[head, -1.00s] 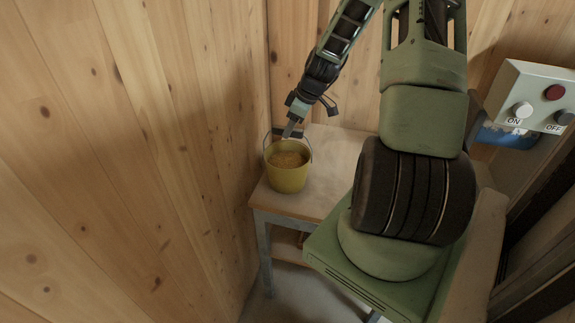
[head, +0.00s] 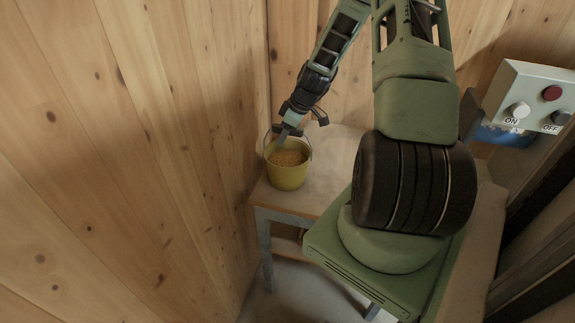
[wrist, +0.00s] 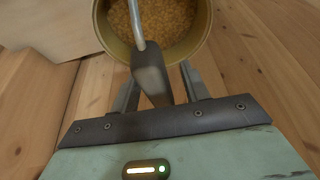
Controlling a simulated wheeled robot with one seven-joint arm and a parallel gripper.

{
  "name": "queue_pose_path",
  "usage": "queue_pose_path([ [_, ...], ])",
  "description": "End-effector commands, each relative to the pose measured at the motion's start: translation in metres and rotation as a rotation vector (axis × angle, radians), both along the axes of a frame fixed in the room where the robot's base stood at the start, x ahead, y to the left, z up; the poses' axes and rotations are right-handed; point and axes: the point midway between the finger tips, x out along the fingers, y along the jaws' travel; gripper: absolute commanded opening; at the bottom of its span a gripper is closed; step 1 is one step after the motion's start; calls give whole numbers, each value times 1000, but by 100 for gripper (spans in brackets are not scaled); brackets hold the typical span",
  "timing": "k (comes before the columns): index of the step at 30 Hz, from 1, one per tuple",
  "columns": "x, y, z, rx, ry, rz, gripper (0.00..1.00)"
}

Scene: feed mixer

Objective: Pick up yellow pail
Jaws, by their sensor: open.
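The yellow pail (head: 287,177) stands upright on the table near the wooden wall and holds yellow grain. Its thin wire handle arches above the rim. My gripper (head: 284,138) reaches down from above, at the pail's back rim. In the wrist view, the pail (wrist: 205,42) is at the top, with grain inside. A metal rod with a dark grey grip (wrist: 150,72), apparently the pail's handle, lies between the two fingers of my open gripper (wrist: 160,82). I cannot tell whether either finger touches it.
The small table (head: 325,178) has a clear light top right of the pail. Wooden walls (head: 150,130) stand close on the left and behind. A control box with ON and OFF buttons (head: 530,95) is at the right, with a blue object (head: 508,136) below it.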

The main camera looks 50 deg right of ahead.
Motion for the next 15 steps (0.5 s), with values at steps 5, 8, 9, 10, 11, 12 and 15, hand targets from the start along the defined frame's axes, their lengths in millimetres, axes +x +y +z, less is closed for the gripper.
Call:
queue_pose_path([
  [5, 0, 0, -3, 0, 0, -1, 45],
  [8, 0, 0, -3, 0, 0, -1, 45],
  [9, 0, 0, -3, 0, 0, -1, 45],
  [10, 0, 0, -3, 0, 0, -1, 45],
  [11, 0, 0, -3, 0, 0, 0, 45],
  [12, 0, 0, -3, 0, 0, 0, 45],
  [15, 0, 0, -3, 0, 0, 0, 45],
])
